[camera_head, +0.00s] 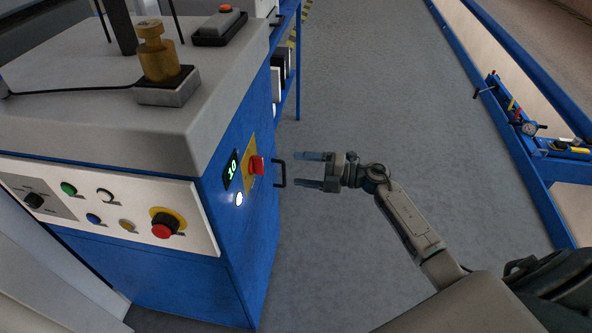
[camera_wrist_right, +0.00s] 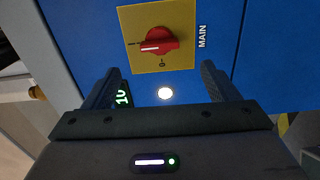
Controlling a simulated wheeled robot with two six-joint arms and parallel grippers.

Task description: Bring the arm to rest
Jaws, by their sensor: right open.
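My right gripper (camera_head: 312,169) is open and empty, in the air to the right of the blue cabinet (camera_head: 215,240). Its fingers point left toward the cabinet's side. In the right wrist view the gripper (camera_wrist_right: 160,92) has its two dark fingers apart, with nothing between them. Ahead of it is a red rotary switch (camera_wrist_right: 155,42) on a yellow plate marked MAIN. In the head view the red switch (camera_head: 257,165) sits on the cabinet side, left of the fingertips. A lit white lamp (camera_head: 239,199) and a green display (camera_head: 232,170) are beside it. My left gripper is not in view.
A dark handle (camera_head: 280,173) sticks out of the cabinet close to the fingers. A brass weight (camera_head: 157,52) stands on the grey top. The front panel (camera_head: 105,205) has buttons and knobs. A blue-framed bench with tools (camera_head: 530,128) is at right. Grey floor (camera_head: 380,90) is clear.

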